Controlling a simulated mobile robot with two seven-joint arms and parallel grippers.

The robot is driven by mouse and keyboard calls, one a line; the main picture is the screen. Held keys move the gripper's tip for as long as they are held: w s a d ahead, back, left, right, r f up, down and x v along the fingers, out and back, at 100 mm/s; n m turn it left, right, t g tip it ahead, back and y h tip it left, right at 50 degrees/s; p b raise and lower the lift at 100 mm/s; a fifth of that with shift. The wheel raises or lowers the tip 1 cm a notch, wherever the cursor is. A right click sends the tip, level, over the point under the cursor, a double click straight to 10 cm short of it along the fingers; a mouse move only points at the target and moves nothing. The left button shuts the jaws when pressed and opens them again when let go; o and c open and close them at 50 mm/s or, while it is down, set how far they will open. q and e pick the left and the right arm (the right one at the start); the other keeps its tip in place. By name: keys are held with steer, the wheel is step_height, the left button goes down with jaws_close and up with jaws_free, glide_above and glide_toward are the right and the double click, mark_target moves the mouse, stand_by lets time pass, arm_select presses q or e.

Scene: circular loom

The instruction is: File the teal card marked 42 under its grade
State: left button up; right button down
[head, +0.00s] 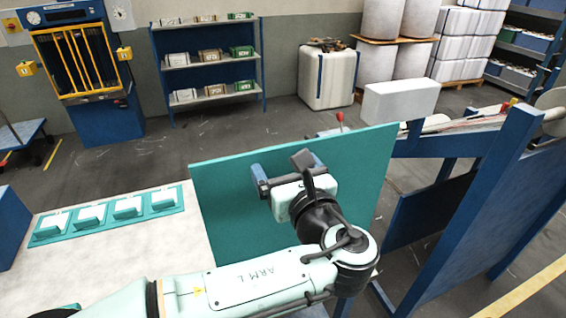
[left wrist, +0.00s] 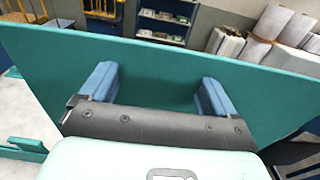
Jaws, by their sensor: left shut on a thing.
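The teal card (head: 235,220) shows as a large flat board, tilted up over the right part of the table. No 42 is readable on the face I see. My left gripper (head: 288,171) is against this face and shut on the card. In the left wrist view the card (left wrist: 165,50) fills the space behind the two blue fingers (left wrist: 157,90), which stand apart; their contact is hard to make out. A teal strip (head: 110,215) with several white-and-teal blocks lies on the table at left; no grade marks are readable. My right gripper is not in view.
The pale table (head: 140,265) has bare room between the strip and the card. A blue frame (head: 470,190) stands close on the right. A blue shelf with small boxes (head: 205,60), a yellow-barred machine (head: 80,60) and white rolls (head: 385,50) stand farther back.

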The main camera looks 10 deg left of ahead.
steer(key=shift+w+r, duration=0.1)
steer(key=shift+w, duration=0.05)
arm_select(q)
steer(key=shift+f, duration=0.1)
stand_by(0.3)
steer(key=shift+f+b, duration=0.35)
steer(key=shift+f, duration=0.65)
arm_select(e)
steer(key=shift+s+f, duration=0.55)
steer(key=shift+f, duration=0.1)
arm_select(q)
steer(key=shift+f+b, duration=1.2)
steer(key=shift+f, duration=1.05)
steer(key=o, duration=0.9)
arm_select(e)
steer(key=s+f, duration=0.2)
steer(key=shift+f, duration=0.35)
arm_select(q)
steer(key=shift+s, duration=0.1)
